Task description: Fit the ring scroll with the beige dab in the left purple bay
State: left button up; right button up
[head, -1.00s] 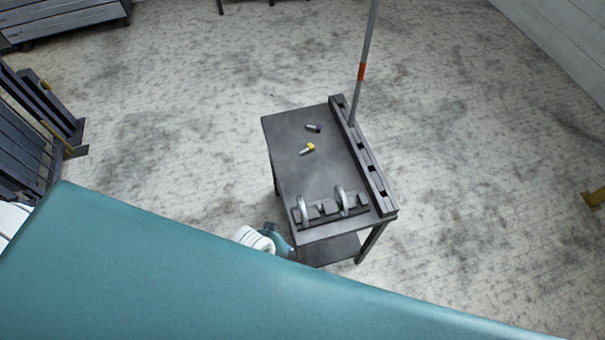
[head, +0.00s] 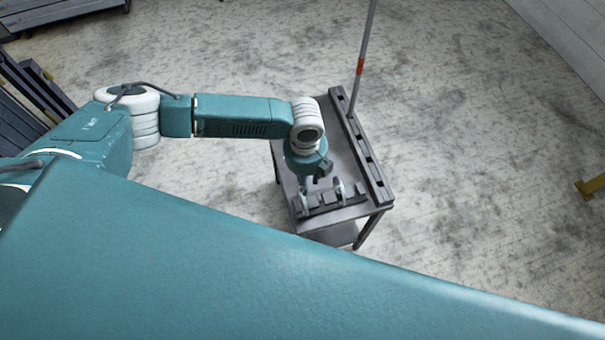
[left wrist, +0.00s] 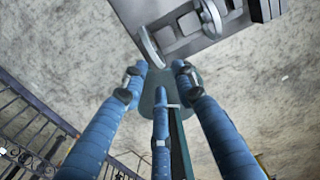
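Two grey ring scrolls stand in a low dark holder (head: 325,199) at the near end of the table. The left ring (head: 305,203) and the right ring (head: 339,190) also show in the left wrist view, as the left ring (left wrist: 152,47) and the right ring (left wrist: 211,18). I cannot make out a beige dab on either, nor any purple bay. My left gripper (left wrist: 160,73) is open and empty, its fingers apart, just short of the left ring. In the head view its wrist hangs over the table, hiding part of it. My right gripper is not in view.
A dark slotted rail (head: 362,147) runs along the table's right edge, with a tall grey pole (head: 363,45) with an orange band beside it. The table top (head: 341,134) is partly hidden by my arm. Open floor lies to the right.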

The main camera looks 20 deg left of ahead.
pick_arm(q)
jog(key=shift+a+f+b, duration=0.6)
jog(key=shift+f+b, duration=0.15)
jog(key=shift+b, duration=0.2)
notch_tip(320, 180, down, 9)
jog(key=b, duration=0.7)
jog(key=shift+r, duration=0.15)
jog(key=shift+w+f+b, duration=0.1)
jog(key=shift+f+b, duration=0.4)
jog(key=shift+f, duration=0.1)
grip_shut()
jog(key=shift+r, duration=0.1)
